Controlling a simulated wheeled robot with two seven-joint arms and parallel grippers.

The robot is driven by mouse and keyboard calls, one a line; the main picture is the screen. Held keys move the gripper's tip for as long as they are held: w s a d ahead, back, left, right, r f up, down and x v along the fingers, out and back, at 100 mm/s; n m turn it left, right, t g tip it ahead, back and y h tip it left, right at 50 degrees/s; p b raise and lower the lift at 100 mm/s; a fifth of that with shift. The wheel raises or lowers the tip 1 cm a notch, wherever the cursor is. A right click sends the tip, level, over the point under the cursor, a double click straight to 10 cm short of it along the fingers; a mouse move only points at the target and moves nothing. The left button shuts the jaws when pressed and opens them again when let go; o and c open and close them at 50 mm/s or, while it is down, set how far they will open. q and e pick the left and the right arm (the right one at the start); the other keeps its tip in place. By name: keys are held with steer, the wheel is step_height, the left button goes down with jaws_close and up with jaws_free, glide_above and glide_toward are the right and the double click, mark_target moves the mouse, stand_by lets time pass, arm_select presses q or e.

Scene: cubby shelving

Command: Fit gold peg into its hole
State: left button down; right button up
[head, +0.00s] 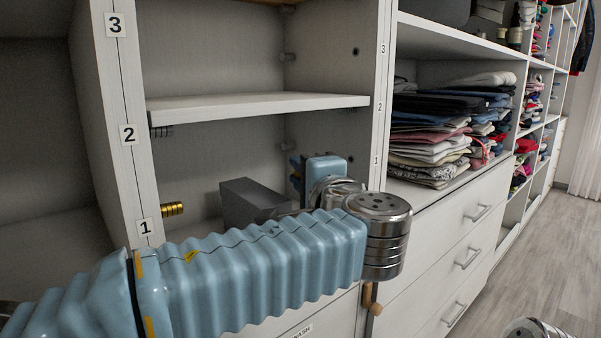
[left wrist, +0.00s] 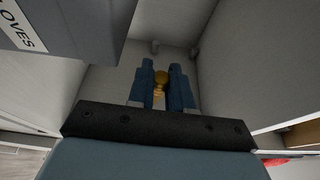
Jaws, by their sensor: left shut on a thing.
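My left gripper (head: 300,168) reaches into the lower cubby and is mostly hidden behind my arm in the head view. In the left wrist view its two blue fingers (left wrist: 161,85) are shut on a gold peg (left wrist: 161,78), whose rounded end shows between the tips. The held peg cannot be made out in the head view. Another gold peg (head: 172,209) sticks out of the cubby's left wall near label 1. A dark hole (head: 350,159) shows in the right wall, just beyond the gripper. My right gripper is not in view.
A grey box (head: 252,203) stands in the cubby left of my gripper; its labelled face shows in the left wrist view (left wrist: 75,30). A white shelf board (head: 258,104) lies above. Folded clothes (head: 430,140) fill the bay to the right, over drawers (head: 470,215).

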arm_select(q)
steer(key=shift+w+d+r, duration=0.1)
steer(key=shift+d, duration=0.05)
steer(key=w+d+p, duration=0.3)
steer(key=d, duration=0.1)
steer(key=shift+w, duration=0.4)
stand_by(1.6)
steer(key=shift+w+d+p, duration=1)
steer(key=shift+w+d, duration=0.25)
steer(key=shift+w, duration=0.05)
stand_by(0.5)
steer(key=c, duration=1)
jaws_free()
